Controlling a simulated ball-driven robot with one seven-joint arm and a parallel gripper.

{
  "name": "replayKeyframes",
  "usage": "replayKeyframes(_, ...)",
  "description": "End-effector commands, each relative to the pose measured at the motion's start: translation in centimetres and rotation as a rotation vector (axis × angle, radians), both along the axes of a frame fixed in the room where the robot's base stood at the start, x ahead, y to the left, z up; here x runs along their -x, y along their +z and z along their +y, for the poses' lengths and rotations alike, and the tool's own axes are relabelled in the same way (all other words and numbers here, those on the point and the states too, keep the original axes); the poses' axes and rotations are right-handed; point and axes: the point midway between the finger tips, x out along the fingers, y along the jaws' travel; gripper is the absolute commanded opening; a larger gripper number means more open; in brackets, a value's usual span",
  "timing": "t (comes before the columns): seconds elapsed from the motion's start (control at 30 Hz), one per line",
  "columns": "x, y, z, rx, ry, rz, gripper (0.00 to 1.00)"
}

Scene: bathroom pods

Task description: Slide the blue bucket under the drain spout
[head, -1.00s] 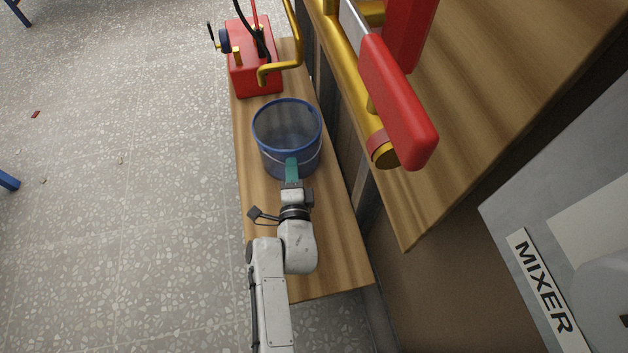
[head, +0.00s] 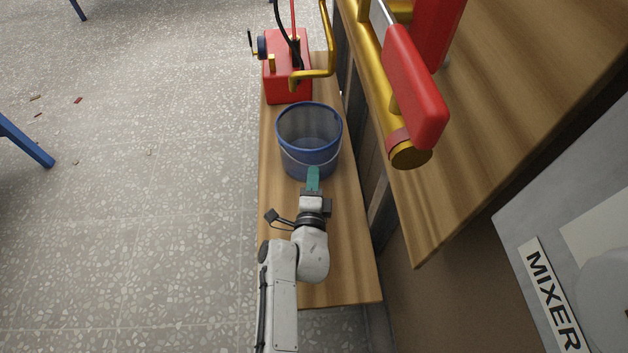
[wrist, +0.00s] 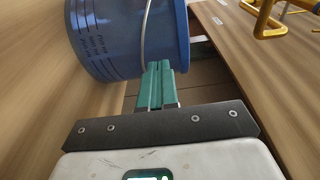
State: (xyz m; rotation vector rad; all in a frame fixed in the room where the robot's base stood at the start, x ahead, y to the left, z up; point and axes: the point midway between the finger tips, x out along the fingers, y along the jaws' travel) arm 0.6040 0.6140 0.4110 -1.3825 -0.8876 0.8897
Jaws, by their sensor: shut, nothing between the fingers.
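The blue bucket (head: 310,158) stands upright on the wooden bench, its open top showing and no contents visible. In the wrist view its wall (wrist: 115,35) and thin handle fill the upper left. A bent yellow pipe (head: 329,45) ends just beyond the bucket's far rim, beside the red box. It may be the drain spout; the bucket does not appear directly beneath its end.
A red box (head: 288,82) with hoses stands on the bench's far end. A brass pipe (head: 372,75) with a red handle (head: 415,90) overhangs the right side, by a higher wooden counter (head: 500,110). The near bench (head: 340,270) is bare. Open floor lies left.

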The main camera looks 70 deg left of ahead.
Motion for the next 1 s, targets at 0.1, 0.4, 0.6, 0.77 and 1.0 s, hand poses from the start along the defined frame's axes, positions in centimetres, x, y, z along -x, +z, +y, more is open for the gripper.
replayKeyframes(0.1,0.5,0.3,-1.5,0.002,0.0,0.001,0.0)
replayKeyframes(0.4,2.6,0.3,-6.1,0.002,0.0,0.001,0.0)
replayKeyframes(0.6,3.7,0.2,-8.4,0.001,0.0,0.0,0.0)
replayKeyframes(0.77,4.0,0.1,-9.1,-0.001,0.0,0.0,0.0)
replayKeyframes(1.0,4.0,0.0,-9.2,-0.001,0.0,0.0,0.0)
